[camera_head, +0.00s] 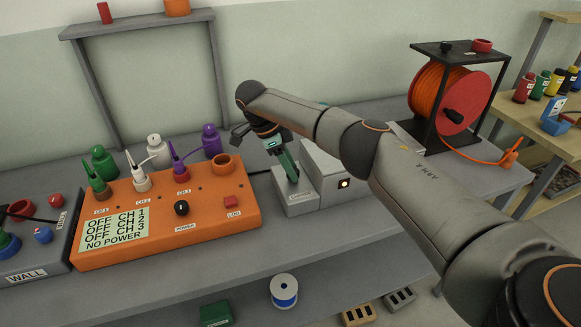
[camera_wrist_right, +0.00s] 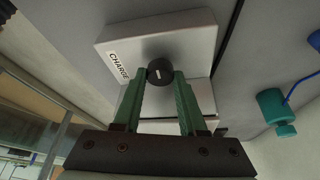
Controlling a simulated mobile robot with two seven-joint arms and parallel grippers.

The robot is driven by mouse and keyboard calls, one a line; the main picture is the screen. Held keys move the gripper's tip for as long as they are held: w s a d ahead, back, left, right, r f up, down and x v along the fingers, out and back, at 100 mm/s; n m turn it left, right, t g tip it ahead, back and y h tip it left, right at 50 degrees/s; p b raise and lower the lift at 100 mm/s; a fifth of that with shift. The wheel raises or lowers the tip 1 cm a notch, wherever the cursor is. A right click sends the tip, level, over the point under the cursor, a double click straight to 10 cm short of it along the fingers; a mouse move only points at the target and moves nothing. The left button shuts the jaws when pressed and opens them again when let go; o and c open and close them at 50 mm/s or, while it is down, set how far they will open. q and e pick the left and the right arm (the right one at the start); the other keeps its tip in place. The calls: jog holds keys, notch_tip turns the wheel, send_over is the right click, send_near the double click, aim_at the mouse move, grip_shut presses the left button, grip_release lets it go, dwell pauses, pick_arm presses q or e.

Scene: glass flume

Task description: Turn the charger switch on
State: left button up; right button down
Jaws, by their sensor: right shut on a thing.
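The charger is a pale grey box (camera_head: 300,203) in the head view, right of the orange panel. In the right wrist view its face (camera_wrist_right: 190,45) carries a CHARGE label and a round black knob (camera_wrist_right: 160,66) with a short white mark. My right gripper (camera_head: 291,176) reaches down to the charger. In the wrist view its green fingers (camera_wrist_right: 160,78) are shut on the knob, one on each side. The fingers hide the knob in the head view. My left gripper is not in view.
A taller grey box (camera_head: 342,172) with a small yellow-lit square stands against the charger's right side. The orange panel (camera_head: 222,232) reads OFF for all channels and NO POWER. A cable reel (camera_head: 455,95) stands at the right. The bench front below the charger is clear.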

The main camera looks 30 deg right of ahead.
jog(key=shift+r, duration=0.1)
jog(key=c, duration=0.8)
grip_release()
jog(key=shift+o, duration=0.2)
jog(key=p+v, duration=0.2)
jog(key=v, duration=1)
jog(key=shift+a+r+p, duration=0.15)
jog(key=shift+r+p, duration=0.1)
jog(key=shift+p, duration=0.15)
